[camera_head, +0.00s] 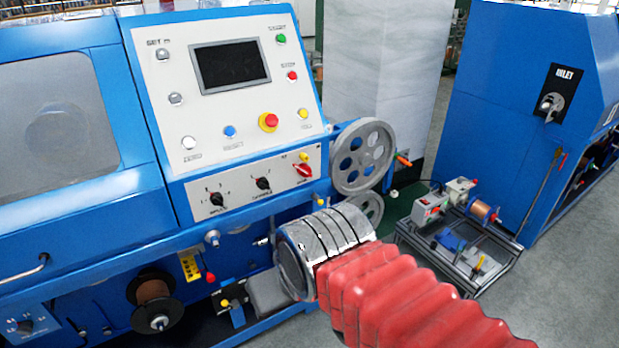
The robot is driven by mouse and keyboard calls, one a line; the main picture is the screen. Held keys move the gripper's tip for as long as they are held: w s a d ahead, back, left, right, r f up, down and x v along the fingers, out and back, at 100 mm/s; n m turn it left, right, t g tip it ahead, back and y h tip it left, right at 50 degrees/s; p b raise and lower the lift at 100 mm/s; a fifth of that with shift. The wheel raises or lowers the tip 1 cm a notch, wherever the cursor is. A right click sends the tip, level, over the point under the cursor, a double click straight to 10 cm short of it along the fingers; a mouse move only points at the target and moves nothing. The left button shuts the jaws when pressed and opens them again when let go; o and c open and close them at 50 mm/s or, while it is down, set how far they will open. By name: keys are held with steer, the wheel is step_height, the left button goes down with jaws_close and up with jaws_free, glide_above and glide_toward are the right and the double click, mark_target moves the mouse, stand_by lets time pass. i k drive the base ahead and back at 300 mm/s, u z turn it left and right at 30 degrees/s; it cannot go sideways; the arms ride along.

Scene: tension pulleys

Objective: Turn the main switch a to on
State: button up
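A red rotary switch (303,170) sits at the right end of the lower grey panel on the blue machine. Which of these is main switch a cannot be told, as the labels are too small to read surely. My arm, in a red ribbed sleeve, enters from the lower right. Its grey end with black bands, at my gripper (291,268), is below the red switch and apart from it. The fingers cannot be made out.
The upper panel (235,120) carries a dark screen, several buttons and a red emergency knob (268,122). Two black rotary knobs are left of the red switch. A grey pulley wheel (363,157) sticks out at the right. A low cart (462,290) stands on the floor.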

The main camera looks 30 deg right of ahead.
mark_target(304, 169)
steer(key=z, duration=0.05)
steer(key=i, duration=1)
steer(key=u, duration=0.05)
